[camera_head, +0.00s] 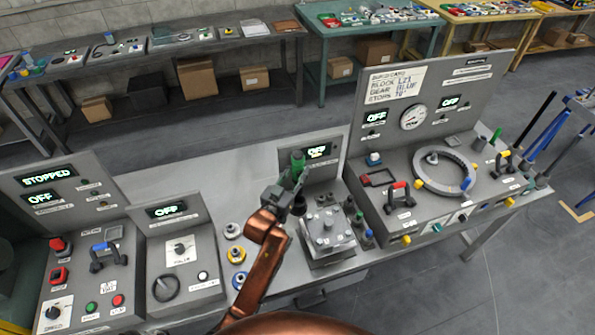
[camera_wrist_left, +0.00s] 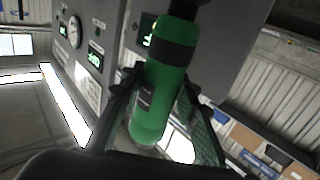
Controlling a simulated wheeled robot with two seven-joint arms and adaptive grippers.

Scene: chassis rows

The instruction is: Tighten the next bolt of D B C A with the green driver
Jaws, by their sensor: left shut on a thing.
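The green driver (camera_head: 297,163) is upright in my left gripper (camera_head: 295,186), its green handle on top. In the left wrist view the green handle with a black band (camera_wrist_left: 160,85) sits between the two fingers of my left gripper (camera_wrist_left: 155,110), which is shut on it. The metal block (camera_head: 328,238) with several bolt heads on top stands just right of and below the gripper. The driver's tip is hidden or too small to tell, so I cannot see whether it touches a bolt. The letters on the block cannot be read. My right gripper is not in view.
A panel with an OFF display (camera_head: 318,152) stands behind the block. Several small tools (camera_head: 365,238) stand close to its right. Ring-shaped parts (camera_head: 237,254) lie left of my arm. A console with a dial and a large ring (camera_head: 444,180) is to the right.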

